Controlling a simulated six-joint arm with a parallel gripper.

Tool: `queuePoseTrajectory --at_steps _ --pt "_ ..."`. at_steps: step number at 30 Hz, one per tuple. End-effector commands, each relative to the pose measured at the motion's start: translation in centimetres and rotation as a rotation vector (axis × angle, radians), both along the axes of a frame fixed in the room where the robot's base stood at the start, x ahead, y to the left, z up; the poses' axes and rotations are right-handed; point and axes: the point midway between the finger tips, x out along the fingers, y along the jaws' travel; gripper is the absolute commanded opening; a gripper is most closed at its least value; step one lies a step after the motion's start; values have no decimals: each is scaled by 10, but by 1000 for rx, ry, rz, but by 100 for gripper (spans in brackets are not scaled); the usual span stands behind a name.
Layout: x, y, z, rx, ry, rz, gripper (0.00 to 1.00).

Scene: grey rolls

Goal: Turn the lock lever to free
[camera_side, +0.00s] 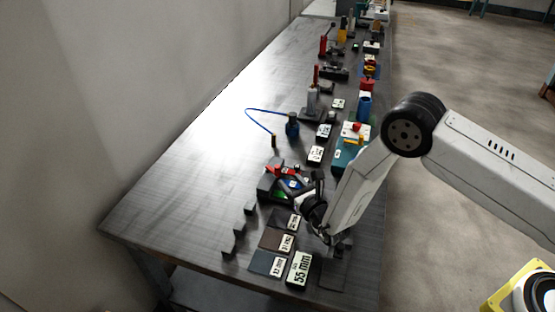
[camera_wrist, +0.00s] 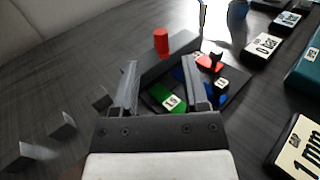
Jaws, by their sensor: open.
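A dark fixture (camera_side: 264,188) stands on the table, with red, green and blue parts on it. In the wrist view a red upright peg (camera_wrist: 161,42) rises from its dark grey bar (camera_wrist: 168,58). A low red part (camera_wrist: 208,63) with a black top sits to the right, near a blue patch (camera_wrist: 180,74). A green patch (camera_wrist: 168,101) with a pale label lies nearer. I cannot tell which red part is the lock lever. My gripper (camera_wrist: 159,66) is open, its fingers apart and pointing toward the fixture, with nothing held. In the side view my wrist partly hides the fixture.
Several small dark blocks (camera_side: 240,226) stand to the left. Labelled plates, including a 55 mm one (camera_side: 300,269), lie at the near end.

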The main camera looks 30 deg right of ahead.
Motion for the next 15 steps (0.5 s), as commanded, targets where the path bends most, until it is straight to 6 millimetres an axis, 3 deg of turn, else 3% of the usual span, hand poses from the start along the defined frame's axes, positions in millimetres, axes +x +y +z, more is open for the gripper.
queuePoseTrajectory --at_steps 15 --pt "3 3 0 -6 -7 -40 59"
